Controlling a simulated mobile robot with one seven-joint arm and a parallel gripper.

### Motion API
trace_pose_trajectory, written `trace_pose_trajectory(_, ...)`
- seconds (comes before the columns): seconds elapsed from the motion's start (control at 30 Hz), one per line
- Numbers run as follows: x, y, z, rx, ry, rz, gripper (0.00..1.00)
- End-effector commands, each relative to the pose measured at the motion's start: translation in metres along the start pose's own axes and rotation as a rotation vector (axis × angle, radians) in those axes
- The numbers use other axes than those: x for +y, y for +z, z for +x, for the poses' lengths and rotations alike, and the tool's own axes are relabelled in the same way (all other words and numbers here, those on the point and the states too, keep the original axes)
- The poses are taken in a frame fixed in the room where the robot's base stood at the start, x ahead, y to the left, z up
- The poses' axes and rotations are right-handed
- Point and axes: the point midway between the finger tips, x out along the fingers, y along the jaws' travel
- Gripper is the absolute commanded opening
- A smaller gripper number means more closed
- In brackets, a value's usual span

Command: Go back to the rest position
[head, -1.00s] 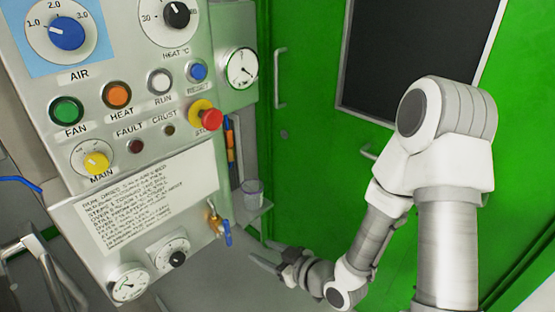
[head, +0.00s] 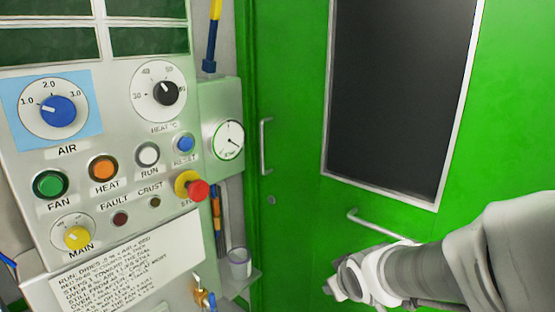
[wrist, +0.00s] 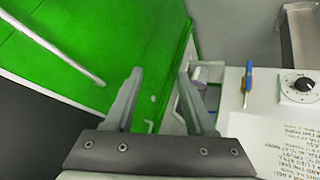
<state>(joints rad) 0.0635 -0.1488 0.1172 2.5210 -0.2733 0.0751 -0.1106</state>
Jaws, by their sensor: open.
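My gripper (wrist: 155,100) shows in the wrist view with its two fingers spread apart and nothing between them. In that view the green door lies behind and to the left of the fingers, and the control panel is to the right. In the head view my arm comes in at the lower right, in front of the green door; the gripper's fingers cannot be made out there.
The control panel (head: 130,215) with knobs, buttons and a red stop button (head: 197,191) fills the left. A brass valve (head: 204,297) and a cup (head: 239,263) sit at its lower right. The green door (head: 290,180) has a dark window (head: 398,95) and handles (head: 265,146).

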Motion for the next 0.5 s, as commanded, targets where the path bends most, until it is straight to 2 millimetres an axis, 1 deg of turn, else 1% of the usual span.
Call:
trace_pose_trajectory(0.03, 0.006, 0.0, -0.017, -0.01, 0.02, 0.034, 0.55)
trace_pose_trajectory(0.1, 0.011, 0.005, -0.038, -0.041, 0.035, 0.089, 0.55)
trace_pose_trajectory(0.23, 0.015, 0.018, -0.079, -0.091, 0.044, 0.194, 0.55)
trace_pose_trajectory(0.4, 0.007, 0.038, -0.126, -0.144, 0.02, 0.317, 0.55)
trace_pose_trajectory(0.5, -0.001, 0.048, -0.15, -0.167, -0.006, 0.376, 0.55)
